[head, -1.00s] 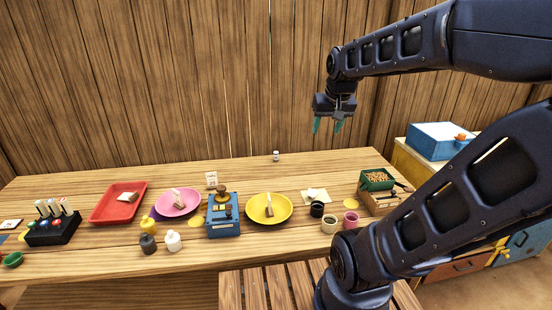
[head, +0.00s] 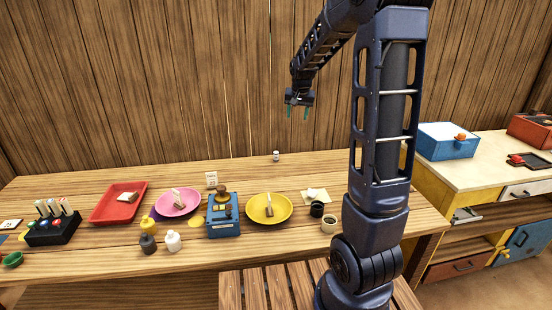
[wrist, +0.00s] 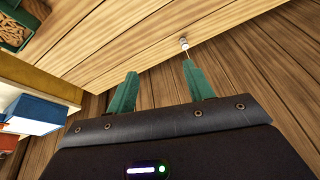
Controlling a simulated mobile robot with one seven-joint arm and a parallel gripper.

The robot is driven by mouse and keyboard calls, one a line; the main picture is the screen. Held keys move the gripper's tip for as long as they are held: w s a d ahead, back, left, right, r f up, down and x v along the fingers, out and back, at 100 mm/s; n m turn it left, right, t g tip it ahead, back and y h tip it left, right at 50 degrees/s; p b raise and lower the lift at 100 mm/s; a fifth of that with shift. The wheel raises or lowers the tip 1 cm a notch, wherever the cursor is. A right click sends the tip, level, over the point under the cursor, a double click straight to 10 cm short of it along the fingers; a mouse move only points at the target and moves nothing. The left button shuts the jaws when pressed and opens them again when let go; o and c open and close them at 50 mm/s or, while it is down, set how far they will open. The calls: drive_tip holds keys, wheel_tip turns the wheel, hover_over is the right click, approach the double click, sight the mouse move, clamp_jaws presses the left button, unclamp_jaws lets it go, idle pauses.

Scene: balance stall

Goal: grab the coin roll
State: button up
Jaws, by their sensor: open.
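My gripper (head: 298,112) is open and empty, high above the back of the table near the wooden wall. Its two green fingers stand apart in the wrist view (wrist: 160,84). A small brown and pale roll-like piece (head: 269,208) lies on the yellow plate (head: 285,216), below and left of the gripper. A similar pale piece (head: 177,198) lies on the pink plate (head: 162,208). I cannot tell for sure which is the coin roll. A small white cylinder (head: 276,156) stands at the table's back edge and also shows in the wrist view (wrist: 184,43).
A blue balance base (head: 224,229) stands between the plates. A red tray (head: 105,211), a black rack (head: 52,235), bottles (head: 172,241) and cups (head: 329,225) stand around. A side counter (head: 480,168) with a blue box (head: 448,146) is at right. The back of the table is mostly clear.

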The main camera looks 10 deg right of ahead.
drive_tip(key=w+a+f, duration=0.3)
drive_tip(key=w+f, duration=0.8)
drive_tip(key=w, duration=0.2)
drive_tip(key=m+h, duration=0.1)
approach(276, 152)
drive_tip(key=f, duration=0.1)
drive_tip(key=shift+h, duration=0.3)
drive_tip(key=shift+x, duration=5.55)
drive_tip(key=shift+a, duration=0.2)
clamp_jaws()
drive_tip(key=shift+r, duration=0.1)
